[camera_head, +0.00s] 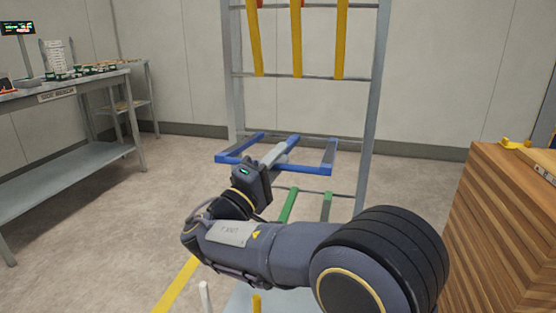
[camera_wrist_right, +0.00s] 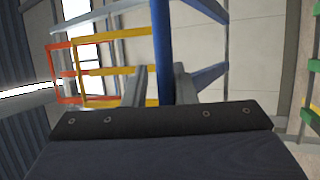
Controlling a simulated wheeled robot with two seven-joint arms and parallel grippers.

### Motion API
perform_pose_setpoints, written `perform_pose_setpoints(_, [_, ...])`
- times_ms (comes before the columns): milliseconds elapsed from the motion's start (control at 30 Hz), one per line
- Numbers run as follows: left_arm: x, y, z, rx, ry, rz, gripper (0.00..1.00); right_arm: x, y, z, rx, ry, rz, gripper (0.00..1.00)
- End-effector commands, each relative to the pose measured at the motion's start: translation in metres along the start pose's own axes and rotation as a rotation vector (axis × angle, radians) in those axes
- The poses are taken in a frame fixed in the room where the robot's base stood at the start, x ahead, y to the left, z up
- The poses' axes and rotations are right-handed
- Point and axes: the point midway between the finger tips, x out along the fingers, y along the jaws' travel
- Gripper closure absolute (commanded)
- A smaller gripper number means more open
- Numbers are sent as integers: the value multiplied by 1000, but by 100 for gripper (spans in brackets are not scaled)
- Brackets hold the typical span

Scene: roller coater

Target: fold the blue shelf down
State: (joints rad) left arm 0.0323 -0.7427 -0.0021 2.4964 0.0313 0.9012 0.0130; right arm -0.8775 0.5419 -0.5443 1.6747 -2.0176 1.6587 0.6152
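The blue shelf (camera_head: 313,170) is an open frame of blue bars. It juts out from the grey rack, roughly level, at the middle of the head view. My right gripper (camera_head: 275,155) reaches over its front bar, and its grey fingers lie along the shelf's middle. In the right wrist view the two fingers (camera_wrist_right: 158,85) stand apart with a blue bar (camera_wrist_right: 163,40) between them. The bar is close to the right-hand finger, and a narrow gap shows on the other side. The gripper hides part of the shelf. My left gripper is not in view.
The grey rack (camera_head: 376,75) also has yellow bars (camera_head: 297,40) hanging above and green bars (camera_head: 288,206) below the blue shelf. A metal table (camera_head: 75,90) with small items stands at the left. A wooden crate (camera_head: 500,220) stands at the right. Floor between is clear.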

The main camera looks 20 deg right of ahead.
Motion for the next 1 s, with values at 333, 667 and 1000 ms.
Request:
perform_pose_setpoints(333, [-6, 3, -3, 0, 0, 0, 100, -28, 2, -2, -1, 5, 2, 77])
perform_pose_setpoints(667, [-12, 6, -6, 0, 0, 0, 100, -75, 1, -1, 1, 4, 0, 77])
perform_pose_setpoints(1000, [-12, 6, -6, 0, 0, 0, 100, -79, 0, 0, 0, 0, 0, 79])
